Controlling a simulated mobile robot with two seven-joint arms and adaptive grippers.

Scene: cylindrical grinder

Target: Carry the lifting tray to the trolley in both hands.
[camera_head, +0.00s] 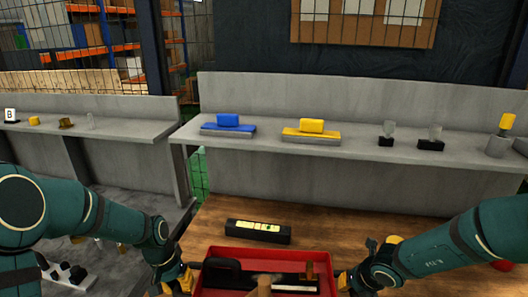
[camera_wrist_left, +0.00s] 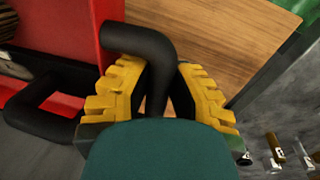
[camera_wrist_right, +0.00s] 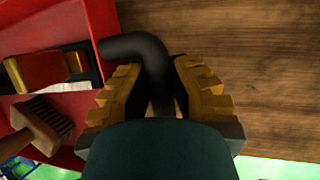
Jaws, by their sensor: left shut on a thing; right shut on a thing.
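The red lifting tray (camera_head: 222,252) is at the bottom middle of the head view, over a brown wooden surface. It holds a dark rounded item, a brush with a wooden handle (camera_wrist_right: 36,123) and other small tools. My left gripper (camera_wrist_left: 155,82) is shut on the tray's black left handle (camera_wrist_left: 140,42). My right gripper (camera_wrist_right: 155,80) is shut on the black right handle (camera_wrist_right: 135,48). In the head view the left gripper (camera_head: 184,284) and the right gripper (camera_head: 347,281) flank the tray. I cannot tell whether the tray touches the wood. No trolley is clearly identifiable.
A black case with a yellow-green strip (camera_head: 258,231) lies on the wooden top (camera_head: 215,212) just behind the tray. A long grey shelf (camera_head: 350,144) behind carries a blue block (camera_head: 228,120), a yellow block (camera_head: 311,126) and small stands. A lower grey bench stands left.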

